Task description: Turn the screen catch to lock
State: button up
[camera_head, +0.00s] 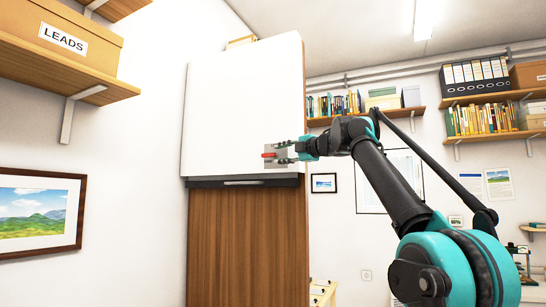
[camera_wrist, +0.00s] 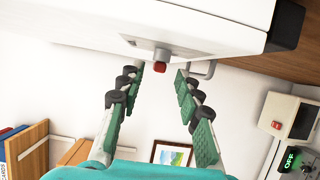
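The screen (camera_head: 240,105) is a large white panel on the front of a tall wooden cabinet, with a dark bottom rail (camera_head: 215,183). The red catch (camera_head: 268,155) sits on a grey plate (camera_head: 274,165) near the panel's lower right. In the wrist view the red catch (camera_wrist: 160,68) shows as a short knob in the gap between my fingertips. My gripper (camera_head: 284,152) is at the catch from the right. Its two green-padded fingers (camera_wrist: 161,74) are open, with a clear gap on both sides of the knob; I see no contact.
A bar handle (camera_head: 243,183) is on the bottom rail; it also shows beside the right fingertip (camera_wrist: 203,70). A shelf with a LEADS box (camera_head: 62,42) juts out left.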

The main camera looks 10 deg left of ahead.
aim_at(275, 154)
jog(key=shift+x, duration=2.4)
grip_shut()
